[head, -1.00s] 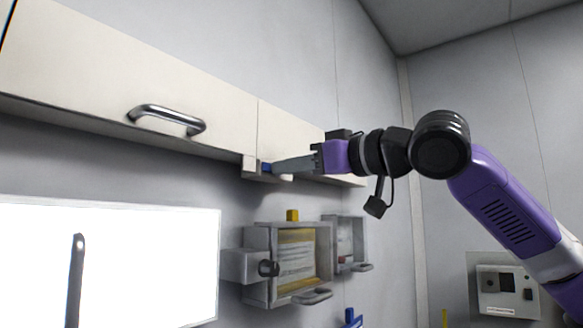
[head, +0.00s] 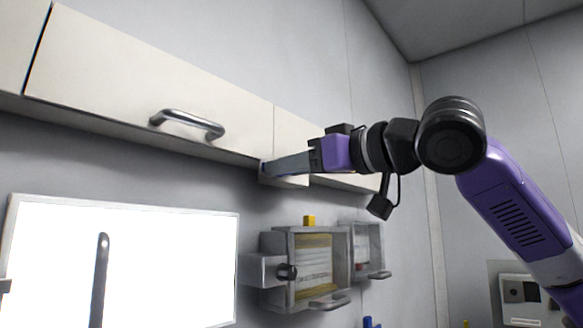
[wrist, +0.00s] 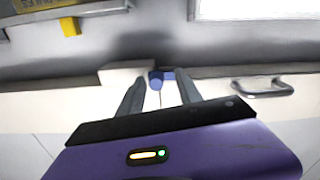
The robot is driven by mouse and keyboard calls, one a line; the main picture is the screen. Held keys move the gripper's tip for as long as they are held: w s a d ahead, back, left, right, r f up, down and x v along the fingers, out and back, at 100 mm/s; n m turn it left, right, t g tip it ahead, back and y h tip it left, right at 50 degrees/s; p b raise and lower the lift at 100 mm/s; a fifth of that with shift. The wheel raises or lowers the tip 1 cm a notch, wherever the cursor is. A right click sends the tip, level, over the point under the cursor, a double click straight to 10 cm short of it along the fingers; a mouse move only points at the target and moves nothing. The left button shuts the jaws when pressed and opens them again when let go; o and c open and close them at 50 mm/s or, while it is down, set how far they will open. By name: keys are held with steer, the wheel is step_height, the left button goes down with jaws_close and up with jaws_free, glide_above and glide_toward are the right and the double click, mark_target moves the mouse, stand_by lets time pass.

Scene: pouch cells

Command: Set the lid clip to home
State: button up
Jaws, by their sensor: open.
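A small blue piece (wrist: 156,80), which looks like the lid clip, sits at the lower edge of the white wall cabinet, beside a pale block (wrist: 116,73). In the wrist view it lies between and just beyond the tips of my open gripper (wrist: 159,84), one finger on each side. I cannot tell whether a finger touches it.
The cabinet door (head: 150,85) has a metal handle (head: 187,123) left of my gripper. Below are a bright white panel (head: 165,260), an open grey wall box (head: 272,298) with a yellow block (head: 309,221) on top, and a smaller box (head: 370,250). Free air lies right of the boxes.

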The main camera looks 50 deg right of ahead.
steer(key=shift+s, duration=0.1)
steer(key=s+b, duration=0.2)
steer(key=s, duration=0.5)
steer(key=shift+s+d, duration=0.15)
steer(key=shift+s, duration=0.15)
